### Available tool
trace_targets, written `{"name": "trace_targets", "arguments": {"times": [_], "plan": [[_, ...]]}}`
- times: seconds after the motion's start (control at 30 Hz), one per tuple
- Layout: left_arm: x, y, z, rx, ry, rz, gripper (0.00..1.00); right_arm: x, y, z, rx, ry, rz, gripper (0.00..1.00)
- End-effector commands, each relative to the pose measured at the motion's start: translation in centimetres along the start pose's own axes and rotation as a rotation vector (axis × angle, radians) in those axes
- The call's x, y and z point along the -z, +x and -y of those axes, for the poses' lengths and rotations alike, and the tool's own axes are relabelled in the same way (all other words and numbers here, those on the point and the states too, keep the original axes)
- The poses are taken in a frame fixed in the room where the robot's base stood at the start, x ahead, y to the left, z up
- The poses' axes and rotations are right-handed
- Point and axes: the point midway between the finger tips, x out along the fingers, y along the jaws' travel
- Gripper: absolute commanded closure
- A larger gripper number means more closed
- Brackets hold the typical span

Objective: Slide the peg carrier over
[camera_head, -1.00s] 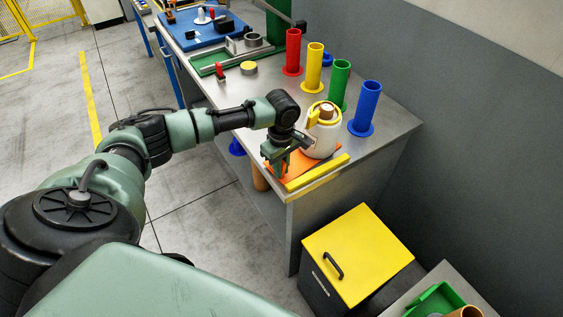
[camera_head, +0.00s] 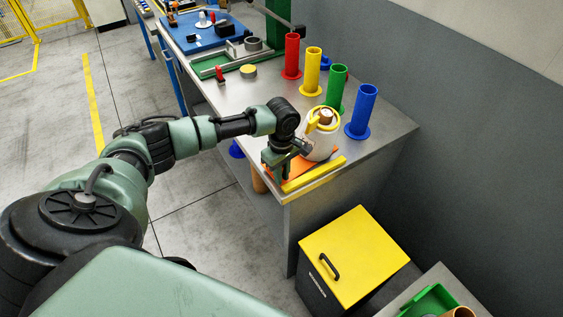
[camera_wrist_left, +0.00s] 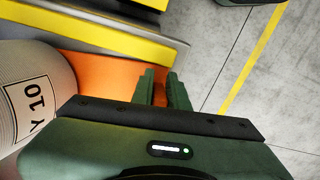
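The peg carrier appears to be the orange plate (camera_head: 303,171) at the near corner of the metal bench. It also shows in the left wrist view (camera_wrist_left: 95,72). A white yarn bobbin (camera_head: 320,148) with a brown core and a yellow ring at its top stands on it; its printed side (camera_wrist_left: 28,105) is at the left of the wrist view. My left gripper (camera_head: 278,172) is at the plate's left end. Its two green fingertips (camera_wrist_left: 161,76) stand a narrow gap apart over the orange; whether they pinch it is unclear. My right gripper is not seen.
A yellow strip (camera_head: 318,173) edges the bench beside the plate. Red (camera_head: 292,58), yellow (camera_head: 313,70), green (camera_head: 337,87) and blue (camera_head: 363,112) tubes stand behind the bobbin. A yellow-topped box (camera_head: 353,255) stands below. Bare bench lies left of the tubes.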

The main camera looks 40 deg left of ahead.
Motion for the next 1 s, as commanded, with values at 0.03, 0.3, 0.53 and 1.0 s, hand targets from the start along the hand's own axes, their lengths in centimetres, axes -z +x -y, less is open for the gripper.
{"name": "trace_targets", "arguments": {"times": [0.03,0.3,0.53,1.0], "plan": [[-0.7,0.3,0.1,0.006,0.007,0.011,0.72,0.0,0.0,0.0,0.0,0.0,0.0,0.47],[-0.3,0.1,0.0,0.002,0.003,0.007,0.6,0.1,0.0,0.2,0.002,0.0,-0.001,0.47],[-0.2,-1.8,-0.1,-0.001,0.002,0.004,0.6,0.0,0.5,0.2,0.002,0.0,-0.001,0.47],[-0.4,-7.5,0.0,0.006,0.004,0.004,0.6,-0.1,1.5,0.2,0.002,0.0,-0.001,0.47]]}}
